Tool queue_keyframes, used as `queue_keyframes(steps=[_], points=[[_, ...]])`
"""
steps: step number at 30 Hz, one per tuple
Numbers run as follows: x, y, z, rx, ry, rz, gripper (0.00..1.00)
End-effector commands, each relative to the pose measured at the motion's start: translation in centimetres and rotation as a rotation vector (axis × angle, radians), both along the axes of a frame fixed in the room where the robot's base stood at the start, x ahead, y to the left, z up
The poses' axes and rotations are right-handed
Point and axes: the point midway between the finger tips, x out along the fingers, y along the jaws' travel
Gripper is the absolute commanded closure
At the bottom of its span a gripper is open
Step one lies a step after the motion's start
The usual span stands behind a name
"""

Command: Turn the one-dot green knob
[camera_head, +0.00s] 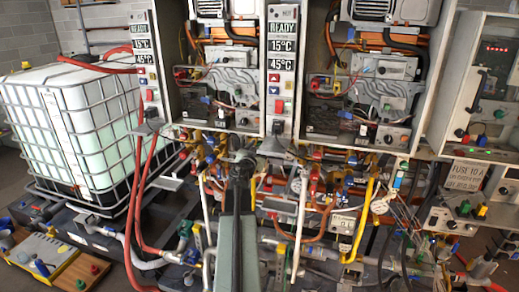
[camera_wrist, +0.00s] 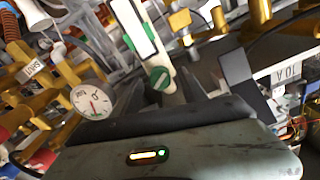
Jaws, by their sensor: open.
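My gripper (camera_head: 240,158) reaches up and forward from the bottom middle into the pipework under the heaters. In the wrist view its dark fingers (camera_wrist: 188,88) are spread apart, with nothing held between them. A round green knob with a pale bar across it (camera_wrist: 159,79) sits just beyond the fingers, on a white pipe, apparently apart from them. No dot can be made out on it. Other green knobs show in the head view, one on the right-hand box (camera_head: 465,206) and one low on the left (camera_head: 187,226). Their dots are too small to read.
A pressure gauge (camera_wrist: 92,101) and yellow brass fittings crowd the left of the fingers. A grey plate (camera_wrist: 238,66) stands at their right. Red hoses (camera_head: 142,200) and a caged white tank (camera_head: 80,130) are at the left. Little free room shows around the gripper.

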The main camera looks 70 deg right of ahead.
Motion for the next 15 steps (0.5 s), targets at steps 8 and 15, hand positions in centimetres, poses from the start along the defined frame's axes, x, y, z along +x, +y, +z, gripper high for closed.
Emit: queue_keyframes(steps=[8, 15], points=[[-0.05, 0.06, 0.0, 0.0, 0.0, -0.001, 1.0], [-0.06, 0.06, -0.01, -0.006, 0.106, -0.001, 1.0]])
